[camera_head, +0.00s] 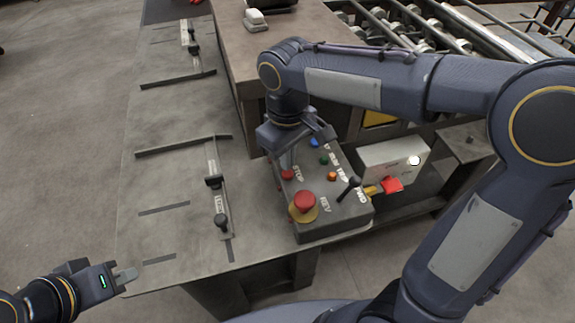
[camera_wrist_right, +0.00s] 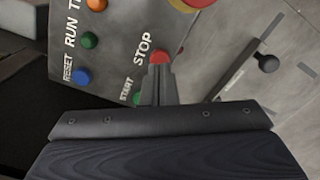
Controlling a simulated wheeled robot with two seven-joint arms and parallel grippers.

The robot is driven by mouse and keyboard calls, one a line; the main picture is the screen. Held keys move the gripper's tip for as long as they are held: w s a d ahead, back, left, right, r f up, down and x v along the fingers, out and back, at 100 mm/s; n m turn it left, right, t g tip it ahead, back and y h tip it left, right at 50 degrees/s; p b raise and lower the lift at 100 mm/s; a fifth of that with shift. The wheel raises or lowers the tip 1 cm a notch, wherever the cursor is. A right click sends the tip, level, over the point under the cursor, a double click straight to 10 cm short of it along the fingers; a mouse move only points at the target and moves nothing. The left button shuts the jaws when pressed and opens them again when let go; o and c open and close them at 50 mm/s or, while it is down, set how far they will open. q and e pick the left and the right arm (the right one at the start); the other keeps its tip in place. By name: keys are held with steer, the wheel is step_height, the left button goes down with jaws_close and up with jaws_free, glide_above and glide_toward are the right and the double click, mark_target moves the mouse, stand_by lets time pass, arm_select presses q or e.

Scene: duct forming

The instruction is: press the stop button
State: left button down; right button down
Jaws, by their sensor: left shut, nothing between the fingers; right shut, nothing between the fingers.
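The stop button (camera_head: 288,175) is a small red button beside the word STOP on a dark grey control box (camera_head: 340,222). In the right wrist view the red stop button (camera_wrist_right: 163,55) shows just beyond my fingertips and is partly hidden by them. My right gripper (camera_head: 289,163) is shut and empty, pointing down right over the button; I cannot tell whether it touches. The right gripper (camera_wrist_right: 158,68) also shows in the wrist view. My left gripper (camera_head: 127,276) is shut and empty, low at the left by the table's front corner.
A large red emergency knob (camera_head: 304,202) on a yellow base and a black lever (camera_head: 349,188) stand close by on the box. Green, blue and orange buttons (camera_head: 332,176) sit further along. The metal table (camera_head: 170,190) carries clamps; a white box (camera_head: 392,160) stands at right.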

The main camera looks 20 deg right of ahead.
mark_target(289, 173)
steer(key=shift+r+p, duration=1.9)
steer(key=shift+r, duration=0.45)
steer(key=shift+f, duration=0.1)
steer(key=shift+d, duration=0.1)
steer(key=s+d+f+m+t+y, duration=0.2)
steer(key=s+d+m+t, duration=0.3)
steer(key=s, duration=1.1)
steer(key=shift+d+m+t+y, duration=0.3)
steer(key=shift+d+m+y, duration=0.6)
steer(key=shift+d+m, duration=0.85)
steer(key=shift+d+n, duration=0.25)
